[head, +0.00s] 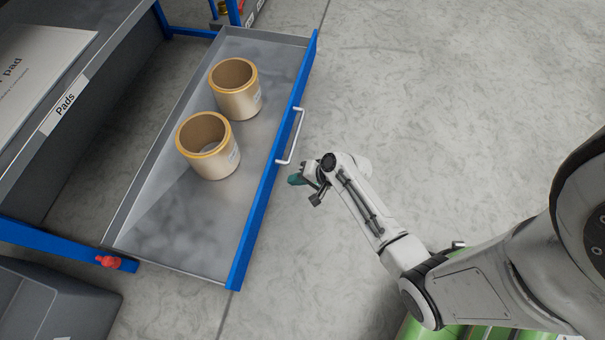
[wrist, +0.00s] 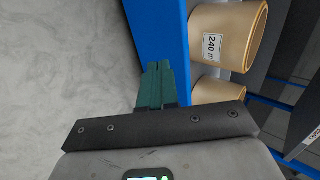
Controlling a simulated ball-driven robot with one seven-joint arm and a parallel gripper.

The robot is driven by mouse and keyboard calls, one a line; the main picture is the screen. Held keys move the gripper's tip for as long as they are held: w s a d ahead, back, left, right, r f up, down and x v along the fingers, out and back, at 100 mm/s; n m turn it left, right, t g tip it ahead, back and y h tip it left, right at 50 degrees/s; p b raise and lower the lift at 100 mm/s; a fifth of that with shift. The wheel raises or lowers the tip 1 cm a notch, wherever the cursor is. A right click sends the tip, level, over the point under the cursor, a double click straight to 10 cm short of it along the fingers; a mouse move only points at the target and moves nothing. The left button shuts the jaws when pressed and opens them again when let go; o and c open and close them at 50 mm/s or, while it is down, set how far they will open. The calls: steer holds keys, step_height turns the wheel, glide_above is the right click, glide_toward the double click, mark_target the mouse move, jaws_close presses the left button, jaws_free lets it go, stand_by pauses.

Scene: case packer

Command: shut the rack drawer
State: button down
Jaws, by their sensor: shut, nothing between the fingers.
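The rack drawer (head: 185,235) is pulled out from the rack in the head view, grey inside with a blue front (head: 262,195). A white bar handle (head: 292,138) sits on that front. Two tan tape rolls (head: 236,88) (head: 208,146) stand upright in the drawer. My gripper (head: 297,179) is just outside the blue front, near the lower end of the handle. Its green fingers (wrist: 153,85) are shut with nothing between them and point at the blue front (wrist: 158,30) in the wrist view. I cannot tell whether they touch it.
The rack shelf (head: 80,85) with a "Pads" label is left of the drawer. A red knob (head: 107,261) is on the blue frame at lower left, above a dark grey bin (head: 55,305). Green items (head: 460,330) lie beneath my arm. The floor (head: 440,80) at upper right is clear.

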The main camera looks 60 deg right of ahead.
mark_target(267, 180)
steer(key=w+f+b, duration=0.1)
steer(key=w, duration=0.1)
steer(key=w+a+f+b, duration=0.1)
steer(key=w+a+f, duration=0.1)
steer(key=w, duration=0.1)
steer(key=shift+w+b, duration=0.3)
steer(key=shift+b, duration=0.1)
steer(key=shift+w+a+r, duration=0.15)
steer(key=shift+w+a, duration=0.05)
steer(key=shift+w, duration=0.3)
